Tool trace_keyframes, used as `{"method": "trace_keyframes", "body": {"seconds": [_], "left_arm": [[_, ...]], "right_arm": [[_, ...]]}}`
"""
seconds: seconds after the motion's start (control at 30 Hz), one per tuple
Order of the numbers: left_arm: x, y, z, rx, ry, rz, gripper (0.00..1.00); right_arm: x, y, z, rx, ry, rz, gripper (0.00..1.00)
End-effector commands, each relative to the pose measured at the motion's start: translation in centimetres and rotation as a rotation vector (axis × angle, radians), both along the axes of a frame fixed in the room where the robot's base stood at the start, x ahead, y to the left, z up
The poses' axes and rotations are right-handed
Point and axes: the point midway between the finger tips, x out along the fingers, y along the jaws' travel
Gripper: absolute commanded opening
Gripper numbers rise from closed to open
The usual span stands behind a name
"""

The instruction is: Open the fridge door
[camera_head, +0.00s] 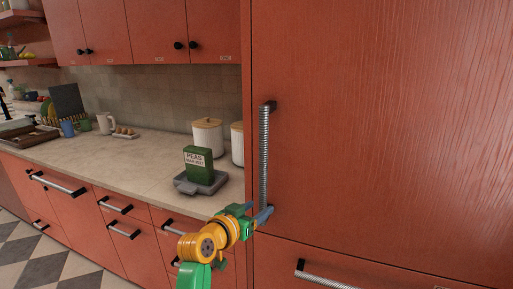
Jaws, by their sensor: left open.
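The fridge door (385,130) is a large red panel that fills the right of the view and looks shut. Its long vertical ribbed metal handle (265,155) with dark end mounts runs along the left edge of the door. My left gripper (260,212), on its orange and green arm, is at the lower end of the handle. Its jaws are open, and I cannot tell whether they touch the handle or surround it. The gripper hides part of the handle's lower mount. My right gripper is out of view.
A lower red panel with a slanting handle (322,277) sits below the door. Left of the fridge, a beige counter (130,165) holds a green peas box (198,160) on a grey scale-like base (201,182), white canisters (207,138) and cups. Red drawers and upper cabinets look shut.

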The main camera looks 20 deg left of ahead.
Motion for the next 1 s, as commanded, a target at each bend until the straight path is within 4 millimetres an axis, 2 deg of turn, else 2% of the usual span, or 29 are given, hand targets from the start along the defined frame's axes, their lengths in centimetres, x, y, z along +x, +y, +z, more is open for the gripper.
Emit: {"method": "trace_keyframes", "body": {"seconds": [0.03, 0.2, 0.3, 0.37, 0.47, 0.6, 0.8, 1.0], "left_arm": [[-0.1, 0.2, 2.4, 0.0, -0.038, -0.002, 0.59], [-1.2, 0.6, 9.9, 0.007, -0.172, -0.02, 0.59], [-2.2, 0.8, 13.6, 0.014, -0.246, -0.028, 0.59], [-2.7, 0.9, 15.1, 0.02, -0.277, -0.032, 0.59], [-2.2, 0.7, 16.0, 0.021, -0.29, -0.036, 0.59], [0.5, 0.1, 16.0, 0.019, -0.287, -0.036, 0.59], [3.1, -0.5, 15.8, 0.022, -0.288, -0.035, 0.59], [3.9, -0.7, 15.5, 0.024, -0.289, -0.034, 0.59]], "right_arm": [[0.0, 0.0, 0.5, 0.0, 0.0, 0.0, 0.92], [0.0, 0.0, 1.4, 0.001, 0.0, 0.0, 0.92], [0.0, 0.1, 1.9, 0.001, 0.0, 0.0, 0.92], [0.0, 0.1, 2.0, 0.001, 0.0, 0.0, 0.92], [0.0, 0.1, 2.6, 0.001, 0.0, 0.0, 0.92], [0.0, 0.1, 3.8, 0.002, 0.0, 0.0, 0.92], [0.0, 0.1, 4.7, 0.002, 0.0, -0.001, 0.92], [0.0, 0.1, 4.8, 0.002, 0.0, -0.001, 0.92]]}}
